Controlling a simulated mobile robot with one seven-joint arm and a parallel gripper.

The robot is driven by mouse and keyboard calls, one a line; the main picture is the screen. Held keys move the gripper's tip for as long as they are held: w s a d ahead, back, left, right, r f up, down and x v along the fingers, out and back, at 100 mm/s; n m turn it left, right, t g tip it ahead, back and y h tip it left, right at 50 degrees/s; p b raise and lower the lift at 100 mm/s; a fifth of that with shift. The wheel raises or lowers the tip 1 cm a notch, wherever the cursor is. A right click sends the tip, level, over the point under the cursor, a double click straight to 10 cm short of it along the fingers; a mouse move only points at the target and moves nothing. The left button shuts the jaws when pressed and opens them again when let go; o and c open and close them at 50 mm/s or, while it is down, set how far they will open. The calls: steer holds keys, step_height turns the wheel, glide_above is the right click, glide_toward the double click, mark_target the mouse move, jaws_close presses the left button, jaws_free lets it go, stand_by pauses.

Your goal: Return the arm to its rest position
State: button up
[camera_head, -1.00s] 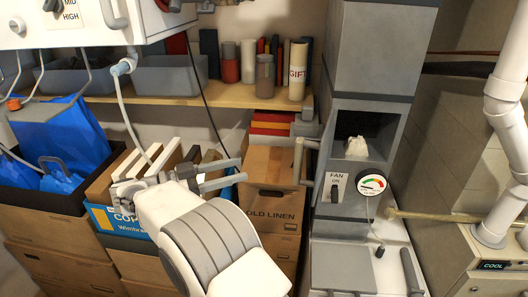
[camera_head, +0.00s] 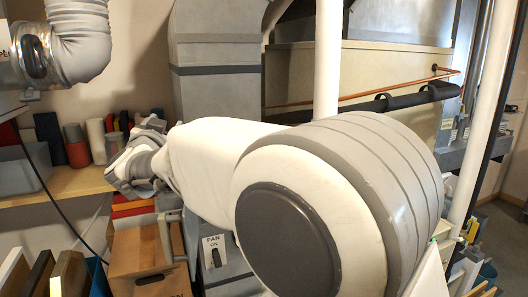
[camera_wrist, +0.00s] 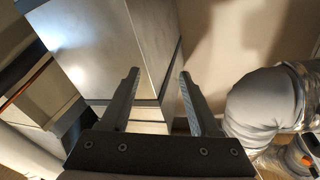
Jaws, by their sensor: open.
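My arm fills the middle and right of the head view, with its large white and grey joint close to the camera. Its far end reaches left toward the shelf, and the fingers are hidden there. In the wrist view my gripper (camera_wrist: 155,95) shows two grey fingers standing apart with nothing between them. Beyond the fingers is the grey metal duct (camera_wrist: 115,50), which also shows in the head view (camera_head: 217,100). I cannot tell how far the fingertips are from it.
A silver flexible duct (camera_head: 78,40) hangs at upper left; its bend shows right of my fingers in the wrist view (camera_wrist: 262,100). A wooden shelf (camera_head: 60,187) with containers is at left. A cardboard box (camera_head: 135,255) and a fan switch panel (camera_head: 215,255) sit below my arm. A white pipe (camera_head: 328,60) stands behind.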

steer(key=s+d+f+n+g+y, duration=0.1)
steer(key=s+d+n+g+y, duration=0.15)
steer(key=s+d, duration=0.45)
steer(key=s+d+f+n+g+y, duration=0.1)
steer(key=s+d+f+n+g, duration=0.15)
steer(key=d, duration=0.75)
steer(key=s+d+f+m+g+h, duration=0.1)
steer(key=s+d+f+g+h, duration=0.2)
steer(key=s+d+f, duration=0.5)
steer(key=s+d+f+m+g+h, duration=0.1)
steer(key=s+d+f+g+h, duration=0.2)
steer(key=s, duration=1.3)
steer(key=d+f+g, duration=0.2)
steer(key=d+f, duration=0.3)
steer(key=d, duration=0.3)
steer(key=shift+d+m, duration=0.4)
